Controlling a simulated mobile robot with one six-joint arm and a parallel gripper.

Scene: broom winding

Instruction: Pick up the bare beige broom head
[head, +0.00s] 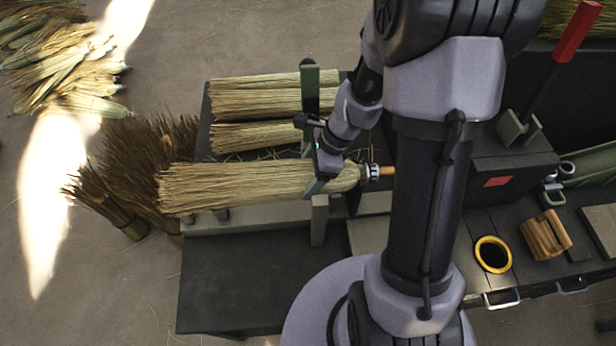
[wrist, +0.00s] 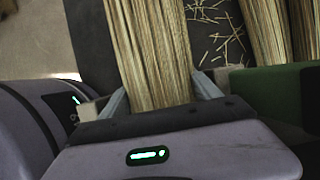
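The bare beige broom head (head: 235,188) lies roughly level along the front of the dark bench, bristles to the left. Its right end narrows to a metal collar with a short orange wooden tip (head: 384,170). My gripper (head: 322,180) is over it near the narrow end, one finger showing on its front side. In the wrist view the broom head (wrist: 150,45) runs between the two fingers of my gripper (wrist: 158,90), which appear to press on both its sides. The fingertips are partly hidden. A grey upright support (head: 319,222) stands below it; whether they touch is unclear.
More beige bundles (head: 262,97) lie behind on the dark bench (head: 250,285), beside a green upright post (head: 310,88). Brown bristle bundles (head: 150,165) stand at the left. A yellow ring (head: 493,254) and a wooden block (head: 545,235) are at the right.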

